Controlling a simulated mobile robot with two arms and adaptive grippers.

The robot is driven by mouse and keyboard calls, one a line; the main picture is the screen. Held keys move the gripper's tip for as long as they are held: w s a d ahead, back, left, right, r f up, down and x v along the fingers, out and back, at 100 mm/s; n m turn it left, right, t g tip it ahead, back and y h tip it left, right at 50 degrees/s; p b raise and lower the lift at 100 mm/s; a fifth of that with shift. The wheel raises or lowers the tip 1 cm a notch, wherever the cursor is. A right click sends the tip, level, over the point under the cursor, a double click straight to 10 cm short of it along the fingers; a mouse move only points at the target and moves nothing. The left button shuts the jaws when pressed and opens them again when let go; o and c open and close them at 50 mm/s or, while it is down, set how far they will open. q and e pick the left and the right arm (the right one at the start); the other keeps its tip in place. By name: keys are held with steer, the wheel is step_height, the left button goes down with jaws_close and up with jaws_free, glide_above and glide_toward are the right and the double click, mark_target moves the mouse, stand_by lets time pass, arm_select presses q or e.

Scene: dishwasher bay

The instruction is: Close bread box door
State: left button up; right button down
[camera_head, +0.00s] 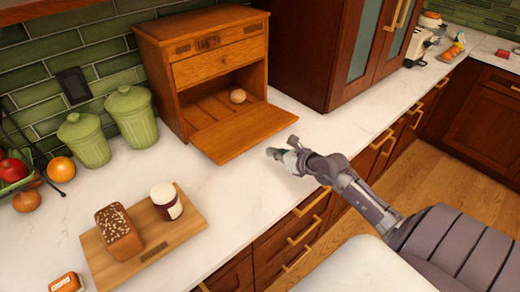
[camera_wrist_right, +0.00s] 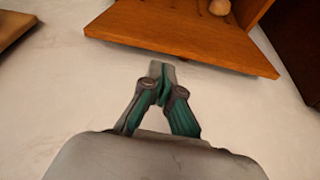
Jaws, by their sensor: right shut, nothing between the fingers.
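The wooden bread box (camera_head: 206,72) stands on the white counter against the green tiled wall. Its door (camera_head: 245,132) is folded down and open, lying out in front like a shelf; it also shows in the right wrist view (camera_wrist_right: 185,42). A round bun (camera_head: 238,96) sits inside the box. My right gripper (camera_head: 272,153) is shut and empty, just in front of the door's front edge at its right part, apart from it as far as I can see. In the right wrist view the fingertips (camera_wrist_right: 162,70) point toward the door edge. My left gripper does not show.
Two green canisters (camera_head: 108,128) stand left of the box. A tall cabinet (camera_head: 305,45) stands to the right. The counter around my right gripper is clear.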

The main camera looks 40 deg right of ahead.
mark_target(260, 156)
steer(key=shift+d+f+n+g, duration=0.3)
steer(key=shift+d+f, duration=0.15)
steer(key=shift+d, duration=0.35)
steer(key=shift+w+d+f+h, duration=0.1)
steer(key=shift+d+f+h, duration=0.1)
steer(key=shift+h, duration=0.2)
steer(key=x, duration=0.8)
steer(key=shift+a+f+p, duration=0.15)
steer(key=shift+a+p, duration=0.05)
steer(key=shift+p, duration=0.2)
steer(key=shift+w+a+f, duration=0.1)
steer(key=shift+w+f, duration=0.2)
steer(key=shift+w, duration=0.25)
